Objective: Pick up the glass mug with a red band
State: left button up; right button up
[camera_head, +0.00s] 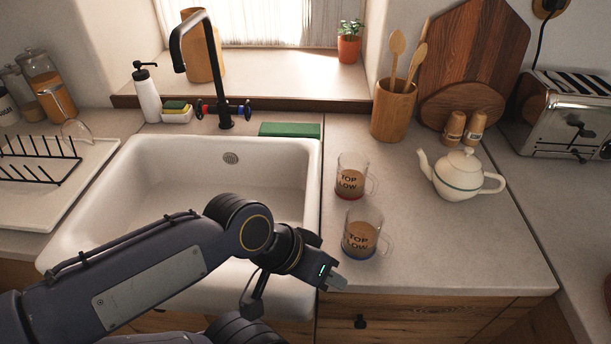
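The glass mug with a red band (350,181) stands upright on the counter right of the sink, its handle to the right. The red band shows low around its base, and dark lettering is on its side. A second, similar glass mug with a blue band (360,238) stands in front of it, closer to me. My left gripper (335,282) is low over the sink's front right corner, near the blue-banded mug and apart from both mugs. Its finger opening is too small and dark to make out. My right gripper does not show.
The white sink (143,182) is on the left. A teapot (460,176), a wooden utensil holder (393,112), shakers (454,128) and a toaster (571,112) stand right and behind. The counter's front right part (460,245) is clear.

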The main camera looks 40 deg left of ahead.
aim_at(353, 173)
jog(key=u, duration=2.3)
jog(key=l+z, duration=0.6)
jog(key=i+j, duration=0.05)
jog(key=j, duration=0.05)
